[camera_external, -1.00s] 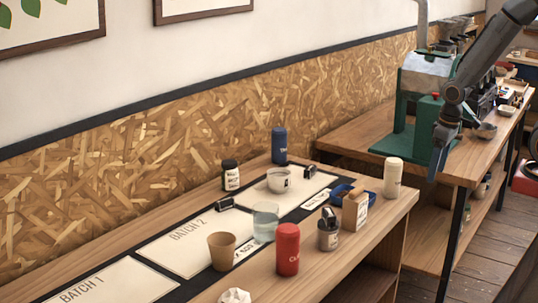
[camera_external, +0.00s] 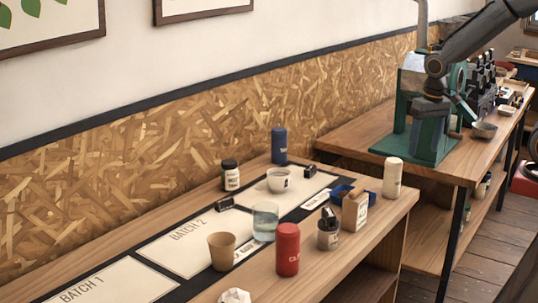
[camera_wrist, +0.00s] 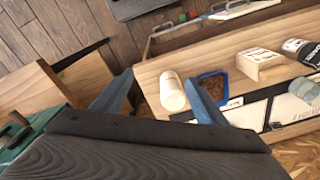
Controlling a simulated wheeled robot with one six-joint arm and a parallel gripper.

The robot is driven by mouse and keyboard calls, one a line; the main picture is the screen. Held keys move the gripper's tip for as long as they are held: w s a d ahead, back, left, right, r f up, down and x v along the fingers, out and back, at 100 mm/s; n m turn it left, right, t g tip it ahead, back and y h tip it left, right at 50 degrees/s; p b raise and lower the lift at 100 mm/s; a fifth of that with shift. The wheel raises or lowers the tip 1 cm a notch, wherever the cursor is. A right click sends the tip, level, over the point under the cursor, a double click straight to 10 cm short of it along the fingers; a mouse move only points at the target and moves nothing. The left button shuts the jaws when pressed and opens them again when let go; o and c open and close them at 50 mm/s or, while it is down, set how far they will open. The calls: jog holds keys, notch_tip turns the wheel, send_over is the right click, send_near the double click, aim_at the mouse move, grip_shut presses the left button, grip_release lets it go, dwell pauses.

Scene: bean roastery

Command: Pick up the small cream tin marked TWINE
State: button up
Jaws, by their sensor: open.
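A cream cylinder (camera_external: 392,178) stands upright near the back right corner of the near bench. No TWINE marking is legible on it, so I cannot confirm that it is the tin. It also shows in the wrist view (camera_wrist: 173,91), near the right fingertip in the picture. My gripper (camera_wrist: 158,82) is open and empty, its blue-grey fingers spread. In the external view my gripper (camera_external: 432,116) hangs in front of the green machine, above and to the right of the cylinder and well apart from it.
A blue tray (camera_external: 342,192) with brown contents is close left of the cylinder. A tan box (camera_external: 355,212), a dark-lidded jar (camera_external: 328,232) and a red can (camera_external: 287,250) stand nearby. The green machine (camera_external: 417,140) occupies the far bench. A gap separates the benches.

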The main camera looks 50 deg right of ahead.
jog(key=w+m, duration=0.6)
jog(key=m, duration=0.1)
jog(key=w+a+m+g, duration=0.1)
jog(key=w+m, duration=0.2)
jog(key=shift+w+a+f+m+b, duration=0.1)
jog(key=shift+w+f+m+b, duration=0.15)
jog(key=shift+f+m+b, duration=0.05)
send_over(392, 176)
jog(key=w+d, duration=0.1)
jog(key=d, duration=0.1)
jog(key=shift+m, duration=0.3)
notch_tip(392, 176, down, 5)
jog(key=shift+w+r, duration=0.1)
jog(key=shift+r, duration=0.1)
jog(key=shift+s+d+f+p, duration=0.1)
jog(key=shift+f+p, duration=0.55)
jog(key=shift+f, duration=1.4)
jog(key=shift+s+d+f+p, duration=0.1)
jog(key=shift+f+p, duration=0.55)
jog(key=shift+f, duration=1.4)
jog(key=c, duration=1.3)
jog(key=shift+c, duration=0.2)
jog(key=shift+r, duration=0.15)
